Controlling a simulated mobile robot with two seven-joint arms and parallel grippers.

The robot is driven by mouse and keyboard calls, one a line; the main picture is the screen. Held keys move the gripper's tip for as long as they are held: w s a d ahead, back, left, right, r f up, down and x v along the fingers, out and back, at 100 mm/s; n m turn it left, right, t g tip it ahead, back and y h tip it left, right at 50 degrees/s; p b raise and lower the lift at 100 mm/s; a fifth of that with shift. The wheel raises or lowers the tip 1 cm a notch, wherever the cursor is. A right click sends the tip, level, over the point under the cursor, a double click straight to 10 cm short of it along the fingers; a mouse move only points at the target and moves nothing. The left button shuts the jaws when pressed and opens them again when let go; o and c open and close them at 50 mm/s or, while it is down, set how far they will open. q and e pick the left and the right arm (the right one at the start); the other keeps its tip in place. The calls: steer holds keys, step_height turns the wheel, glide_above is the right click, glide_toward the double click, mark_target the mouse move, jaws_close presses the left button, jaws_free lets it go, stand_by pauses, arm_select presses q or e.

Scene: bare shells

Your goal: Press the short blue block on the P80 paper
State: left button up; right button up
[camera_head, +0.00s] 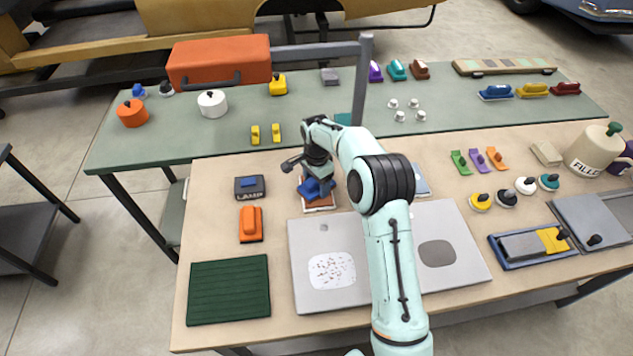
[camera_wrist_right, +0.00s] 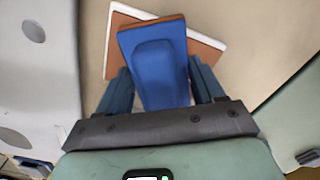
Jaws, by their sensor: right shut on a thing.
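The blue block (camera_head: 318,187) is in my right gripper (camera_head: 317,180), left of centre in the head view. It also shows in the right wrist view (camera_wrist_right: 155,65), where the fingers of my right gripper (camera_wrist_right: 158,82) close on its two sides. A brown sheet of paper with a white edge (camera_head: 319,207) lies under the block on the wooden table. In the right wrist view, the paper (camera_wrist_right: 207,46) shows on both sides of the block, turned at an angle to it. I cannot tell whether block and paper touch. No P80 label is readable. My left gripper is not in view.
A dark holder marked LAMP (camera_head: 249,193) and an orange block (camera_head: 251,224) stand to the left. A grey panel with a speckled patch (camera_head: 308,245) lies in front, beside a green ribbed mat (camera_head: 228,290). Several small tools and a FILLER pot (camera_head: 592,153) stand at right.

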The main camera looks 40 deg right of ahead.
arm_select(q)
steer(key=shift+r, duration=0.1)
arm_select(e)
steer(key=shift+w+r+p, duration=0.1)
steer(key=shift+r+p, duration=1.2)
steer(key=shift+r, duration=2.25)
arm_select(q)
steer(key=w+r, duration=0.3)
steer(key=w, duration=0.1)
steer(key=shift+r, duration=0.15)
arm_select(e)
steer(key=shift+f, duration=0.1)
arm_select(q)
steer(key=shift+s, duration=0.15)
